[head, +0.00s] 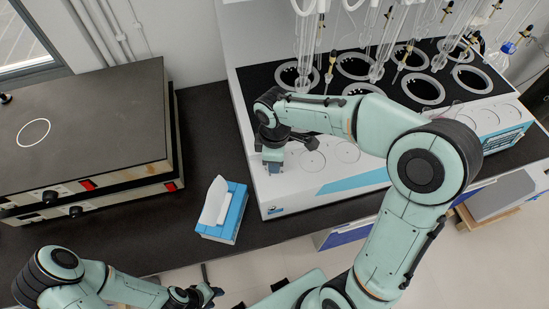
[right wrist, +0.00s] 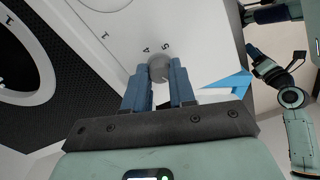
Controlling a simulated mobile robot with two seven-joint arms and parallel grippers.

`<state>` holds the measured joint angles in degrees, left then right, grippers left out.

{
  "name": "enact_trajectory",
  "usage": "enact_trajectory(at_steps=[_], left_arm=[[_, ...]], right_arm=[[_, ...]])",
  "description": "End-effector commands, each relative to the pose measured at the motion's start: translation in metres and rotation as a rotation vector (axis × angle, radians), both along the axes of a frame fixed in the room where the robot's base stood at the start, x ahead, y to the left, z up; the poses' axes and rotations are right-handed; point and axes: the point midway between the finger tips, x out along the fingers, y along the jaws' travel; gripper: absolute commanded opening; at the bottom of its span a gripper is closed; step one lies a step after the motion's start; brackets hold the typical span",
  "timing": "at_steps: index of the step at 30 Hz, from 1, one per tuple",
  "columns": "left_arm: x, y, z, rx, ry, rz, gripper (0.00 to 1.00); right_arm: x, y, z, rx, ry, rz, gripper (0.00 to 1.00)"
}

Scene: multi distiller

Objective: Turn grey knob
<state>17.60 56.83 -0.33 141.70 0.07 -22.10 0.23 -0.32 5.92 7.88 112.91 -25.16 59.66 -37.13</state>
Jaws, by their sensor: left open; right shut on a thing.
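The multi distiller (head: 290,204) is a white machine with a black top on the bench. Its small round grey knob (right wrist: 159,68) sits on the white front panel in the right wrist view, near printed numbers. My right gripper (right wrist: 160,88) is shut on the grey knob, with one blue finger on each side. In the head view my right gripper (head: 272,160) is at the left end of the distiller's panel, and the arm hides the knob. My left gripper (head: 208,295) is open and empty at the bottom, in front of the bench edge, away from the distiller.
A blue tissue box (head: 224,225) stands on the dark bench left of the distiller. Hot plates (head: 85,130) with red switches are at the far left. Glass tubes and several black ringed wells (head: 353,66) are on the distiller's top. Bare bench (head: 205,120) lies between.

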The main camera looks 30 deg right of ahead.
Motion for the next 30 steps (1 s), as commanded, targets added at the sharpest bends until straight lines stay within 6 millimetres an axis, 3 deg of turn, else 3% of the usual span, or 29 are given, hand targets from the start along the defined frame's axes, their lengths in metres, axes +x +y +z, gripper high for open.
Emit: enact_trajectory(at_steps=[15,30], left_arm=[[0.0067,0.0001,0.0075,0.000,-0.008,0.000,0.43],[0.0073,0.0001,0.0082,-0.001,-0.008,0.000,0.43]], right_arm=[[0.0006,-0.0002,0.0009,-0.001,-0.002,0.314,0.00],[0.0004,-0.0001,0.0005,-0.001,-0.002,0.364,0.00]])
